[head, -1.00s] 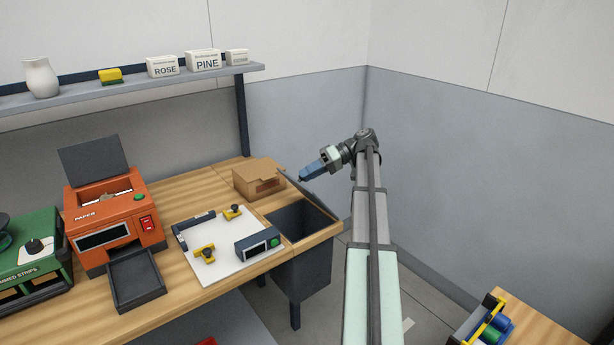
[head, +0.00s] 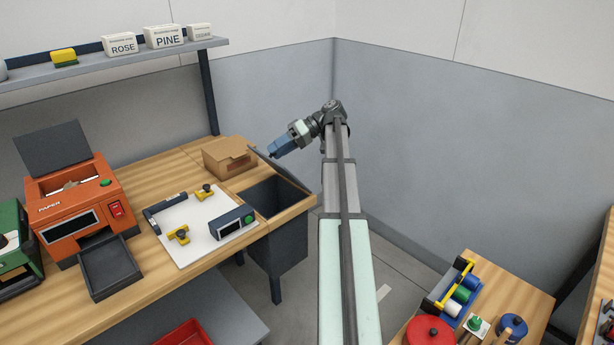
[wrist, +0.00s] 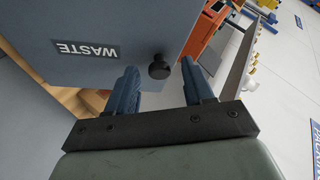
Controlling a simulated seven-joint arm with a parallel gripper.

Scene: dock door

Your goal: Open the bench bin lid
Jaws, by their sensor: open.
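The bench bin (head: 277,253) is a dark grey box at the right end of the bench, its dark opening showing from above. Its lid (head: 292,178) stands raised and shows nearly edge-on as a thin dark strip. In the wrist view the lid (wrist: 110,30) is a grey panel with a WASTE label and a black knob (wrist: 159,67). My gripper (head: 272,153) is at the upper edge of the lid in the head view. In the wrist view my gripper (wrist: 160,82) is open, its fingers apart on either side of the knob. I cannot tell whether either touches it.
A cardboard box (head: 229,157) stands beside the bin, close to the lid. A white board (head: 195,247) with yellow clamps and an orange paper machine (head: 82,203) are further left. A grey wall (head: 440,150) rises behind my arm.

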